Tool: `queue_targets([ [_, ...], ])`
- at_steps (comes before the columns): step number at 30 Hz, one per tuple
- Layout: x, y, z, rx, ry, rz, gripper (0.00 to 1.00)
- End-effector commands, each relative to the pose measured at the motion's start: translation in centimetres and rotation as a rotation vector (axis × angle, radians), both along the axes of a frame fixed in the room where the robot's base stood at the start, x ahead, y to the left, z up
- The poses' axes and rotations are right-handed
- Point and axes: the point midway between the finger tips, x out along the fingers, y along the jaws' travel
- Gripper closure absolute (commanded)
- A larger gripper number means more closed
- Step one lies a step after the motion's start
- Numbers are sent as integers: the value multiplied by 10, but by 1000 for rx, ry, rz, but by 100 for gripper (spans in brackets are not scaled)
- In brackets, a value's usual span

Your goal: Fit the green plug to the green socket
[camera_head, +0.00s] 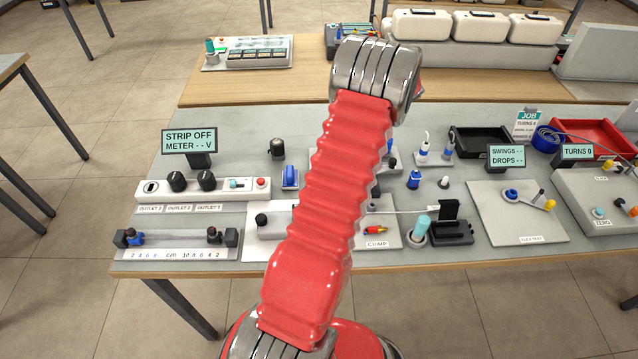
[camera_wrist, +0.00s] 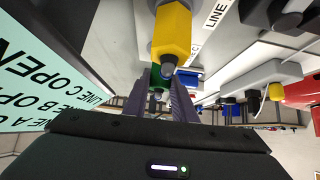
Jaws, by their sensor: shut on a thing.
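My gripper (camera_wrist: 160,88) shows in the wrist view, its two dark fingers reaching up from the bottom. It is shut on a small green piece, which looks like the green plug (camera_wrist: 157,92), mostly hidden between the fingers. A yellow connector body (camera_wrist: 172,30) with a grey tip lies just beyond and above the fingers; I cannot tell whether they touch. I cannot make out the green socket in either view. In the head view my red arm covers the middle of the bench and hides the gripper and plug.
In the wrist view a pale display (camera_wrist: 45,85) reading line open stands close on the left. A blue part (camera_wrist: 188,78) is right of the fingers. In the head view the bench (camera_head: 130,240) is crowded with panels, including an outlet strip (camera_head: 200,188) and a flex-test plate (camera_head: 535,225).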

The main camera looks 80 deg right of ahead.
Motion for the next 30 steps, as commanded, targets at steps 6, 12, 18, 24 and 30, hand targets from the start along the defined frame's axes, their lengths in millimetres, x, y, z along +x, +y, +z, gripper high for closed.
queue_targets([
  [6,0,0,-1,0,0,0,97],
  [12,0,0,-2,0,0,0,97],
  [18,0,0,-2,0,0,0,67],
  [24,0,0,-2,0,0,0,54],
  [30,0,0,-2,0,0,0,54],
])
